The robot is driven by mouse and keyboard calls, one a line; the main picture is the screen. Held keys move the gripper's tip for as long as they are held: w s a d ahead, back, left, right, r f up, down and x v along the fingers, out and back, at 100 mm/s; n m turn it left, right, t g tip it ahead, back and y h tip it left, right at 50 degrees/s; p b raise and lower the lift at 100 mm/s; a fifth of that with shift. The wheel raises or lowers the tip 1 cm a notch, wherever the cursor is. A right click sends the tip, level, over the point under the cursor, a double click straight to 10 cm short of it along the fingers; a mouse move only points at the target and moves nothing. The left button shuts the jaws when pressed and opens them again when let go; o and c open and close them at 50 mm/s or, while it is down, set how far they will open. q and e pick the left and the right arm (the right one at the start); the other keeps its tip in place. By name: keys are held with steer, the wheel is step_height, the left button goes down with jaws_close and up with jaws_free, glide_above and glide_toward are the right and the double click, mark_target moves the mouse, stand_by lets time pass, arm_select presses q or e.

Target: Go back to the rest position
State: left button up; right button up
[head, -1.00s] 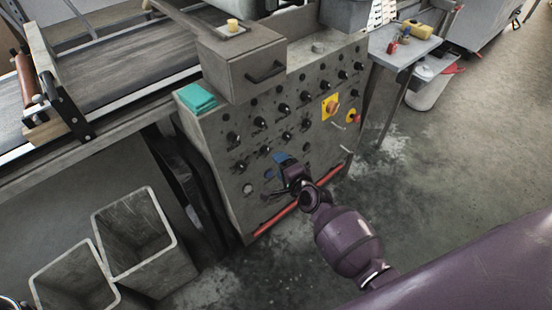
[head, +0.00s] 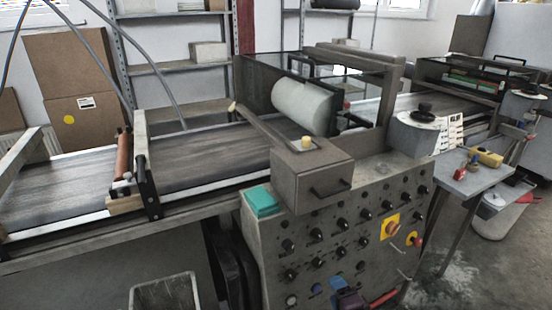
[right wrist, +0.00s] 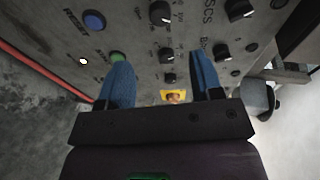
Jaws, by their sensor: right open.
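My right gripper (head: 343,290) shows at the bottom edge of the head view, in front of the lower part of the grey control panel (head: 375,232). In the right wrist view its two blue fingers (right wrist: 160,82) stand apart with nothing between them. The panel's black knobs, a blue button (right wrist: 94,20) and a green button (right wrist: 117,57) lie beyond the fingers; I cannot tell whether a fingertip touches the panel. My left gripper is not in view.
A conveyor (head: 205,160) with a white roller (head: 302,104) runs behind the panel. A teal cloth (head: 262,201) lies on the panel's top. A small side table (head: 462,186) stands at right, a grey bin (head: 165,294) at bottom left. Floor at right is partly clear.

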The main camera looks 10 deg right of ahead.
steer(key=s+d+r+n+g+p, duration=0.1)
steer(key=s+r+n, duration=0.55)
steer(key=n, duration=0.75)
steer(key=s+d+f+n+g+h, duration=0.1)
steer(key=s+d+f, duration=0.1)
steer(key=s, duration=0.8)
steer(key=s+d+f+n+g+h+p, duration=0.1)
steer(key=s+d+f+g, duration=0.1)
steer(key=s, duration=0.9)
steer(key=shift+d+f+h, duration=0.15)
steer(key=shift+d+h, duration=0.15)
steer(key=shift+c, duration=0.2)
